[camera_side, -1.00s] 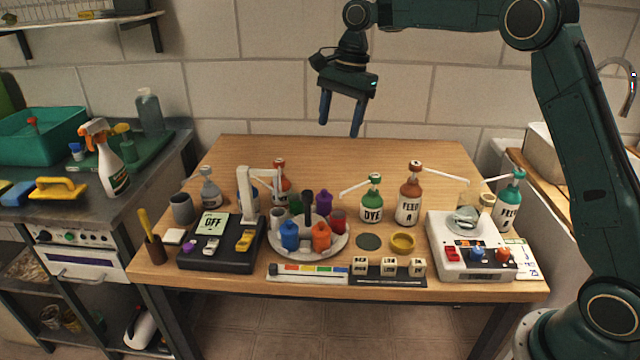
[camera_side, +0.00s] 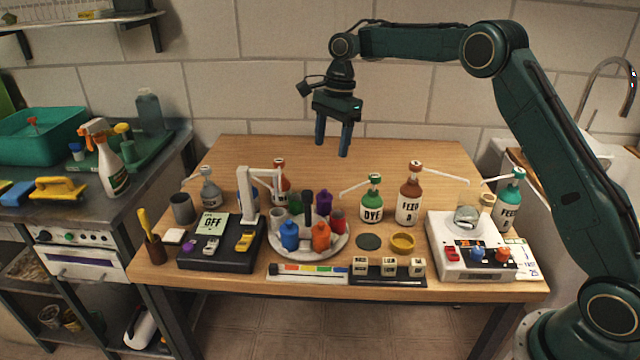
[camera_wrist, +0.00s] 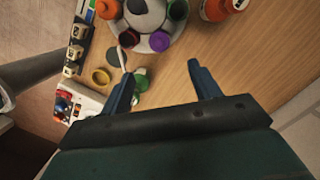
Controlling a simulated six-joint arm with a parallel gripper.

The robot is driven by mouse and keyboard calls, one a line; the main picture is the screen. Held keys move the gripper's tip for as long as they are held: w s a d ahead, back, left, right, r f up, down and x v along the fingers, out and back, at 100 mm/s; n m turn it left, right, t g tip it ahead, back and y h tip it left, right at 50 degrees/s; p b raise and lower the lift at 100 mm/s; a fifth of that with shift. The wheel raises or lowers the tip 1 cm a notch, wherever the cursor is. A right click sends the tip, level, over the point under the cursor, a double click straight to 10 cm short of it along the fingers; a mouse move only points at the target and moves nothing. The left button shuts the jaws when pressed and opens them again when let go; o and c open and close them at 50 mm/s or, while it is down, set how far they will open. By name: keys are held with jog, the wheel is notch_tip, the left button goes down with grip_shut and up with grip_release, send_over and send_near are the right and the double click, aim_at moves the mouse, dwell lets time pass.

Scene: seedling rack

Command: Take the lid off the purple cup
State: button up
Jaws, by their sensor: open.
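The purple cup (camera_side: 323,201) stands on the back right part of a round white carousel tray (camera_side: 342,244), among several coloured cups. It has a purple top. In the wrist view the purple cup (camera_wrist: 160,40) shows from above at the carousel's near edge. My gripper (camera_side: 333,150) hangs open and empty, fingers down, well above the back of the table and clear of the cup. In the wrist view its two fingers (camera_wrist: 160,80) are apart with only table and bottles beyond them. The cup's lower part is partly hidden by the orange and black parts in front.
Pump bottles, including the green DYE bottle (camera_side: 371,198) and the brown FEED bottle (camera_side: 409,195), stand right of the carousel with spouts sticking out. A black device with a white arm (camera_side: 250,195) stands left. The table's back is clear.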

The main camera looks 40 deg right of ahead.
send_over(325, 190)
jog(key=d, duration=0.1)
jog(key=shift+f, duration=3.5)
jog(key=shift+f, duration=0.1)
jog(key=shift+a+f, duration=0.2)
jog(key=shift+f, duration=1.05)
jog(key=shift+a+f, duration=0.2)
jog(key=shift+f, duration=1)
jog(key=shift+c, duration=0.4)
jog(key=c, duration=1)
